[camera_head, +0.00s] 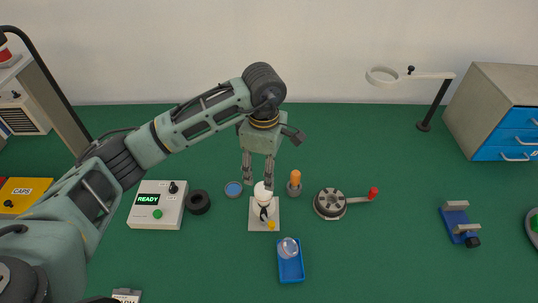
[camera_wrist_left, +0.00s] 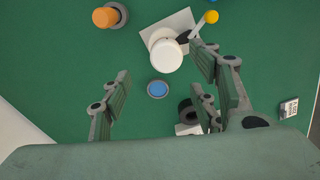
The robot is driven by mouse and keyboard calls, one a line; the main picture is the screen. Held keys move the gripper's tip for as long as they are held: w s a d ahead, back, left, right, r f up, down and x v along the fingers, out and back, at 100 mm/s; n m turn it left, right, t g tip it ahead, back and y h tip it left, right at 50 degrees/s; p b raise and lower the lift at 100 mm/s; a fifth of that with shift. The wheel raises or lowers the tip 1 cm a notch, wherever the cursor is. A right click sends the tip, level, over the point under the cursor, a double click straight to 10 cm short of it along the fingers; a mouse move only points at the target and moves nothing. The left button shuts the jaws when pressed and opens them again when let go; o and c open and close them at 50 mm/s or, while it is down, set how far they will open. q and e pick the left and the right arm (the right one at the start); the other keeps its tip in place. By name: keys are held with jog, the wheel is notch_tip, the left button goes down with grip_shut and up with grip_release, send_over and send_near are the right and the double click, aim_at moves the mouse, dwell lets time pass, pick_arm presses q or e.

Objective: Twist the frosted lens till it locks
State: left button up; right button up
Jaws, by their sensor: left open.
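A white round piece, probably the frosted lens (camera_head: 263,190), sits on top of a fixture on a light square plate (camera_head: 257,225). In the left wrist view the white round top (camera_wrist_left: 166,56) lies toward the upper middle, near the right-hand fingers. My left gripper (camera_head: 257,181) points down just above the white piece, its fingers apart and empty. It also shows in the left wrist view (camera_wrist_left: 158,76). Whether a finger touches the white piece is hard to tell. My right gripper is not visible.
Close around stand a blue disc (camera_head: 233,189), an orange-topped peg (camera_head: 294,183), a round grey device with a red-knobbed crank (camera_head: 330,203), and a blue tray (camera_head: 291,270) holding a clear piece (camera_head: 288,247). A READY box (camera_head: 157,205) and black ring (camera_head: 198,202) lie left.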

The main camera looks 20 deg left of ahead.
aim_at(264, 191)
pick_arm(q)
jog(key=f, duration=0.2)
jog(key=f+p, duration=0.1)
jog(key=f, duration=0.1)
jog(key=f+p, duration=0.1)
jog(key=f, duration=0.1)
jog(key=shift+s+f, duration=0.25)
jog(key=shift+f, duration=0.3)
jog(key=shift+c, duration=0.5)
jog(key=c, duration=1)
jog(key=shift+c, duration=0.2)
